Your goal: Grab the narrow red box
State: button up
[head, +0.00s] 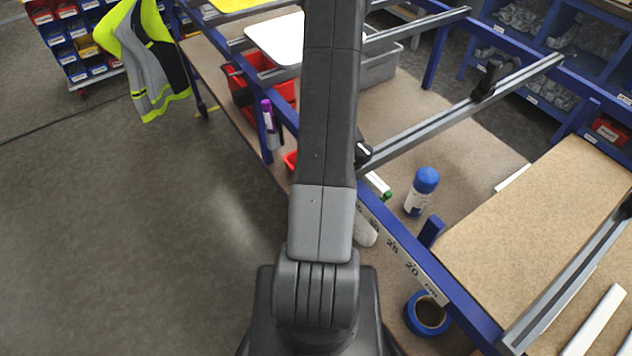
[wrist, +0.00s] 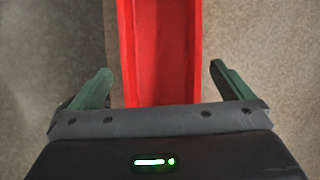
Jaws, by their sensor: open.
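The narrow red box (wrist: 161,45) fills the middle of the wrist view, running from the top edge down behind my gripper's body. Its long side walls and inside floor show. My gripper (wrist: 159,70) is open, with one green finger on each side of the box and a gap between each finger and the wall. The lower end of the box is hidden. In the head view a small red piece (head: 290,160) shows at the left of my arm, probably part of this box. My arm hides the gripper there.
A larger red bin (head: 243,97) stands on the shelf, with a purple-capped bottle (head: 267,115) near it. A blue-capped container (head: 420,190) and blue tape roll (head: 427,315) are on the right. Blue frame posts and a metal rail (head: 460,115) border the bench. Floor at left is clear.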

jog(key=shift+w+a+f+m+b, duration=0.15)
jog(key=shift+f, duration=0.5)
jog(key=shift+w+a+f+m+b, duration=0.1)
jog(key=shift+w+f+m+b, duration=0.05)
jog(key=shift+f, duration=0.45)
jog(key=shift+w+b+x, duration=0.2)
jog(key=shift+x, duration=1.2)
jog(key=shift+w+b+x, duration=0.15)
jog(key=shift+x, duration=1.2)
jog(key=shift+a+r, duration=0.1)
jog(key=shift+r, duration=0.05)
jog(key=c, duration=0.7)
jog(key=shift+r, duration=0.1)
jog(key=shift+c, duration=0.2)
